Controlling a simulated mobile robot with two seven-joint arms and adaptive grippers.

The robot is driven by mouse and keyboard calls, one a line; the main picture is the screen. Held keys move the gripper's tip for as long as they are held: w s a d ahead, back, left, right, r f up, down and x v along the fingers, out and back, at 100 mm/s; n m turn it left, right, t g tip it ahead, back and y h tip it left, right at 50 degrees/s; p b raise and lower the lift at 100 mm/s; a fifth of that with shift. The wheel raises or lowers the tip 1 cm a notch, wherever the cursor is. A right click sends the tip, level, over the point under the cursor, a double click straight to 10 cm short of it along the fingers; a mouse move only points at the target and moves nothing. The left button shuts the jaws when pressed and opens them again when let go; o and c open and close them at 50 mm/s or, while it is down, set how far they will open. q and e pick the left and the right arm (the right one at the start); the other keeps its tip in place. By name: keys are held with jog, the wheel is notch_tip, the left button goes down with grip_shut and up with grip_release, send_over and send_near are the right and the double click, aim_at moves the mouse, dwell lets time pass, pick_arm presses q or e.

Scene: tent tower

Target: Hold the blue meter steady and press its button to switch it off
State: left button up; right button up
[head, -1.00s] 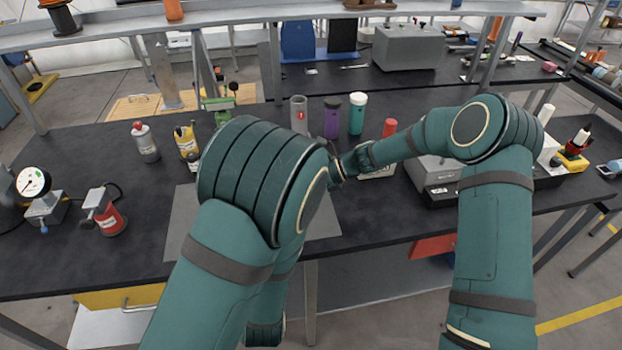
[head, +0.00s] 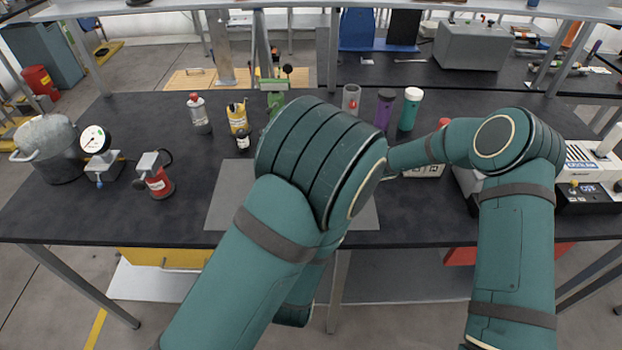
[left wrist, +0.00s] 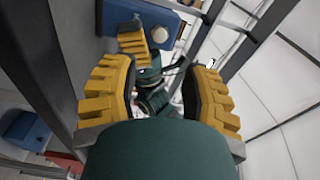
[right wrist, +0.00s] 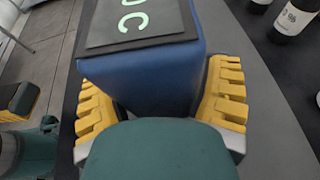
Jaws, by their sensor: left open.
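In the right wrist view the blue meter (right wrist: 145,80) stands between the yellow fingers of my right gripper (right wrist: 155,78). The fingers press against both its sides. Its dark display (right wrist: 140,22) shows a green "C"-like sign, cut off at the top edge. In the left wrist view a blue body (left wrist: 140,17), which looks like the meter, is at the top with a yellow finger beside it. A small pale round spot (left wrist: 158,35) is on it; I cannot tell if it is the button. My left gripper (left wrist: 160,75) is open and empty, apart from it. In the head view my arms hide the meter and both grippers.
A grey mat (head: 228,198) lies on the dark table (head: 100,222). A dial gauge (head: 95,140), a red canister (head: 157,178) and a metal pot (head: 48,148) stand at the left.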

jog(key=c, duration=0.9)
jog(key=shift+c, duration=0.2)
